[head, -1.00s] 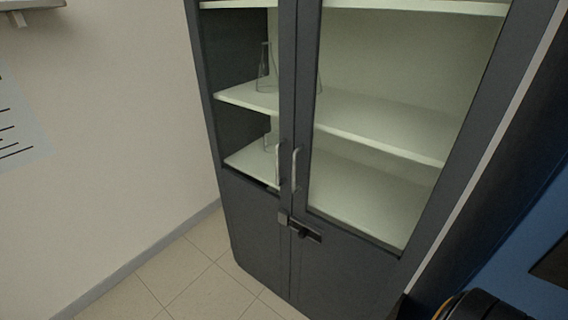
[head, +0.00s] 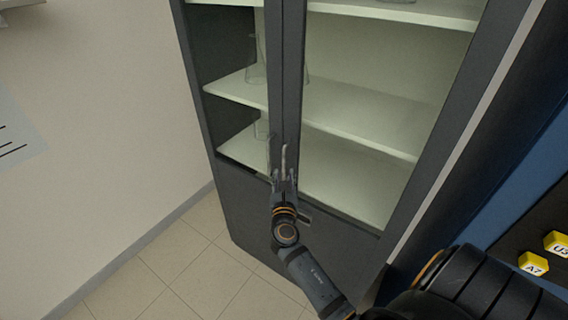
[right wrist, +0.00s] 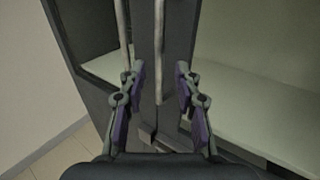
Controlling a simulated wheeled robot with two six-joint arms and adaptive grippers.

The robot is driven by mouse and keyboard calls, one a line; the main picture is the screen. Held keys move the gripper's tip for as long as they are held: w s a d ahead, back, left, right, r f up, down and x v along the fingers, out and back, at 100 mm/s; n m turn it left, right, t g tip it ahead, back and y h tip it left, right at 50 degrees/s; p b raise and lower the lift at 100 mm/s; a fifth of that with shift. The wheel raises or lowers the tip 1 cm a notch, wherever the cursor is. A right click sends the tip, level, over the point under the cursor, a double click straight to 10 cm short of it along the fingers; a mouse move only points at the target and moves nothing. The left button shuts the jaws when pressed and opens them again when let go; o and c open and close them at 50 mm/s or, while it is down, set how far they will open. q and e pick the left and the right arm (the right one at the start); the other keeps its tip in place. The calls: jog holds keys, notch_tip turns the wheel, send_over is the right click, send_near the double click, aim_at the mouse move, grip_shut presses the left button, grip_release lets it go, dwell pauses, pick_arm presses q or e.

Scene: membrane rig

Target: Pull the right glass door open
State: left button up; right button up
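The right glass door (head: 293,70) of the dark grey cabinet is shut, its pane showing pale shelves behind. Its upright metal handle (head: 284,158) is near the middle seam. My right gripper (head: 284,177) is at the handle's lower part. In the right wrist view, the gripper (right wrist: 160,72) is open, with one finger on each side of the right door handle (right wrist: 159,45). Gaps show between the handle and both fingers. The left door handle (right wrist: 123,30) runs just outside the left finger. My left gripper is not in view.
The left glass door beside it is shut, with glassware (head: 260,45) on the shelves behind. Solid lower doors (head: 240,215) are below. Tiled floor (head: 180,270) is free at the left. Yellow labelled blocks (head: 534,263) sit at the far right.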

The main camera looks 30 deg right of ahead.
aim_at(284, 167)
jog(key=x, duration=0.5)
jog(key=shift+w+d+p, duration=0.1)
jog(key=shift+w+p, duration=0.05)
jog(key=shift+p, duration=0.2)
jog(key=shift+f, duration=0.1)
grip_shut()
